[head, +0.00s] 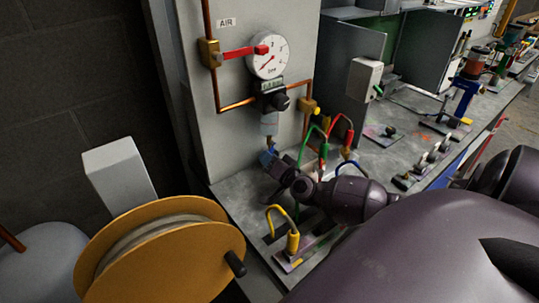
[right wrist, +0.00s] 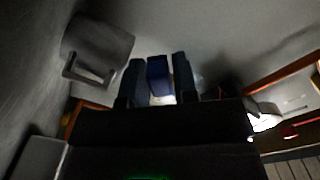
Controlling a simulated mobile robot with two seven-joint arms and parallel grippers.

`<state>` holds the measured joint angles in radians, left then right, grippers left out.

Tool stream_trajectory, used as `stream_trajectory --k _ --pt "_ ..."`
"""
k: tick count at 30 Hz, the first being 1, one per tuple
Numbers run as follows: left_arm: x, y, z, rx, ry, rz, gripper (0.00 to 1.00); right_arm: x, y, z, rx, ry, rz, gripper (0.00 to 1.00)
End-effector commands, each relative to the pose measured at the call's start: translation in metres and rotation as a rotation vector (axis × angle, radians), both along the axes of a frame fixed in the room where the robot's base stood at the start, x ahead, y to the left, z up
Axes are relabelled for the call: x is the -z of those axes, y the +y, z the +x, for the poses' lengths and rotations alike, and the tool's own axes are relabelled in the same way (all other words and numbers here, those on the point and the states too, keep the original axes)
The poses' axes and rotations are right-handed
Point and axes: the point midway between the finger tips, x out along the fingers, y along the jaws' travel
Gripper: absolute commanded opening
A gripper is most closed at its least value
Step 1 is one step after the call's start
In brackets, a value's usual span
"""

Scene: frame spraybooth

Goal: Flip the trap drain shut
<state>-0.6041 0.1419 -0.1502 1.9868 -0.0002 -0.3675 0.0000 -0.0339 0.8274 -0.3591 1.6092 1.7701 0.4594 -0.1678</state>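The air trap (head: 269,124) hangs below the black regulator under the round gauge, with a pale bowl. A blue drain lever (head: 267,158) shows at its lower end, partly hidden by my right gripper (head: 275,164). In the right wrist view the blue lever (right wrist: 158,77) stands between the two dark fingers of my right gripper (right wrist: 158,82), filling nearly the whole gap, so the gripper looks shut on it. The lever's exact angle is hard to read. My left gripper is not in view.
Copper pipes (head: 237,106) and a red handle (head: 243,52) lie close on the panel. Green, red and yellow hooked hoses (head: 293,240) stand around my right wrist. A yellow reel (head: 160,255) is at the front left. The grey bench (head: 238,190) has some bare room left of the gripper.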

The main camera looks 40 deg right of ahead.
Motion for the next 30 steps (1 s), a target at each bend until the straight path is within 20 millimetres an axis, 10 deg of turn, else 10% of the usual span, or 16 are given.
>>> stream_trajectory --k 5,30 --pt "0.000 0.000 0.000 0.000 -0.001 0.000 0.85 0.000 0.000 0.000 0.000 0.000 0.000 0.00" --pt "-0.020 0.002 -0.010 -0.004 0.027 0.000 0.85 -0.016 0.011 0.000 0.002 -0.044 0.417 0.00"
